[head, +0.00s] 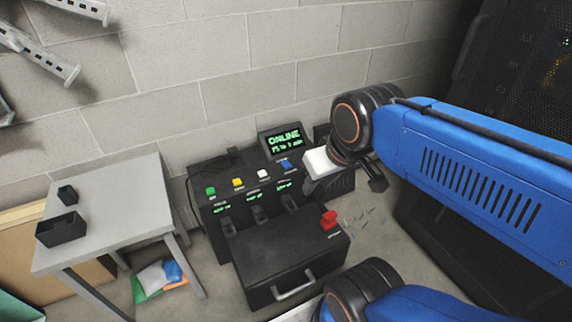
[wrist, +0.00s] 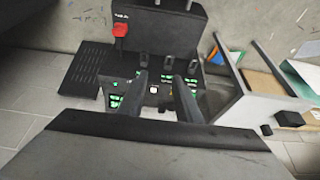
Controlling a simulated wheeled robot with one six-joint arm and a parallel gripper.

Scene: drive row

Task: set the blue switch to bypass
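The black switch console (head: 240,166) stands on the floor against the wall. A blue square (head: 286,164) is at the right end of its row of coloured squares. Three dark levers show below the row, the rightmost (head: 289,200) close to my gripper. I cannot tell which lever goes with blue, or its setting. My gripper (head: 345,184) is open and empty at the console's right end. In the wrist view my gripper (wrist: 160,78) has its fingers apart above the panel, with a white square (wrist: 154,88) showing between them. I cannot make out the blue square there.
A red handle (head: 328,220) stands on the black box at the console's front. A grey table (head: 110,200) with small black boxes is at the left. A dark rack (head: 520,60) stands at the right.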

